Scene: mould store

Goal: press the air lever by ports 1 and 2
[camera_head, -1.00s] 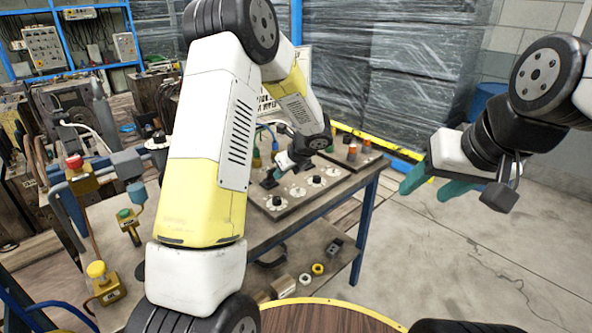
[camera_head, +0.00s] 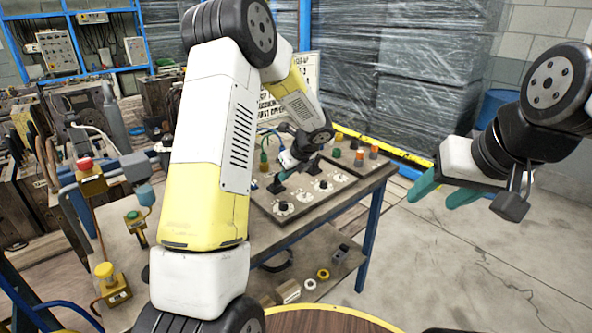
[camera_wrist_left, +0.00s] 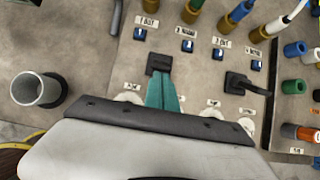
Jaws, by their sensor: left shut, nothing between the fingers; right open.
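The port panel (camera_wrist_left: 205,65) lies on the bench, with labelled ports 1 to 4 along its far side in the left wrist view. A black lever (camera_wrist_left: 159,62) sits below the labels of ports 1 and 2. A second black lever (camera_wrist_left: 246,83) is by ports 3 and 4. My left gripper (camera_wrist_left: 163,82) is shut and empty, its teal fingertips at the near edge of the first lever; I cannot tell whether they touch. In the head view the left gripper (camera_head: 283,177) is over the panel, partly hidden by my arm. My right gripper (camera_head: 438,190) is open, clear of the bench.
Plugs with coloured hoses (camera_wrist_left: 236,15) stand along the panel's far edge. Blue and orange fittings (camera_wrist_left: 296,130) are at its right, and an empty grey cup (camera_wrist_left: 38,90) at its left. Floor to the right is clear.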

